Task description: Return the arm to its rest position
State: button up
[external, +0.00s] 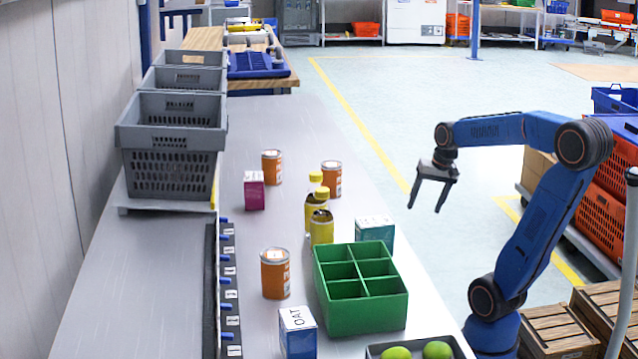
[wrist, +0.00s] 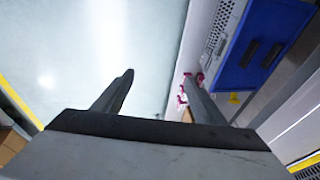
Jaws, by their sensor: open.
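My blue arm stands at the right of the external view, bent at the elbow, with its forearm reaching left. My gripper (external: 424,208) hangs at its end, fingers pointing down. It is above the floor, to the right of the table, and clear of everything. Its two dark fingers are apart with nothing between them. In the wrist view my gripper (wrist: 160,90) also shows spread, empty fingers, with pale floor beyond them.
The grey table (external: 130,290) holds a green divided box (external: 365,318), orange cans (external: 275,273), yellow bottles (external: 321,228), cartons (external: 298,335) and grey crates (external: 172,150). Orange totes (external: 583,213) and wooden crates (external: 560,330) stand at the right. The floor (external: 400,100) behind my gripper is open.

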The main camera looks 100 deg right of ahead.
jog(key=w+a+n+t+y, duration=0.1)
jog(key=w+a+n, duration=0.2)
jog(key=a+n, duration=0.6)
jog(key=w+a+f+n+t+y, duration=0.1)
jog(key=w+a+n, duration=0.3)
jog(key=a, duration=1.7)
jog(key=shift+f+n+y, duration=0.3)
jog(key=shift+n+y, duration=0.1)
jog(key=shift+n, duration=2.4)
jog(key=shift+o, duration=0.4)
